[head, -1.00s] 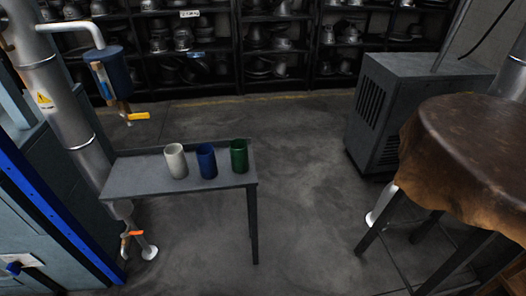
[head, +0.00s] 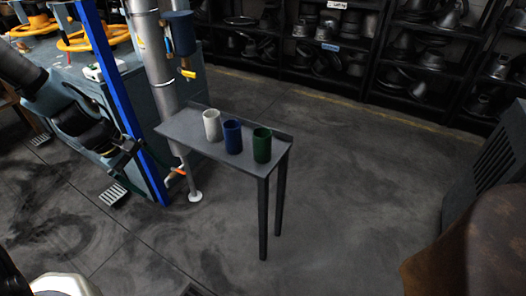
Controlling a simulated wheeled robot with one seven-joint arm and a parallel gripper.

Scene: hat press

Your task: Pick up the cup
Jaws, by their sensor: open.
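Three cups stand upright in a row on a small grey table (head: 190,122) in the head view: a white cup (head: 212,126), a blue cup (head: 232,137) and a green cup (head: 262,146). The green one is nearest the table's right end.
A metal pipe (head: 152,70) and a blue post (head: 118,95) stand by the table's left end. Shelves of metal hat forms (head: 350,50) line the back. A brown-covered surface (head: 465,255) is at the lower right. The floor (head: 350,190) right of the table is clear.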

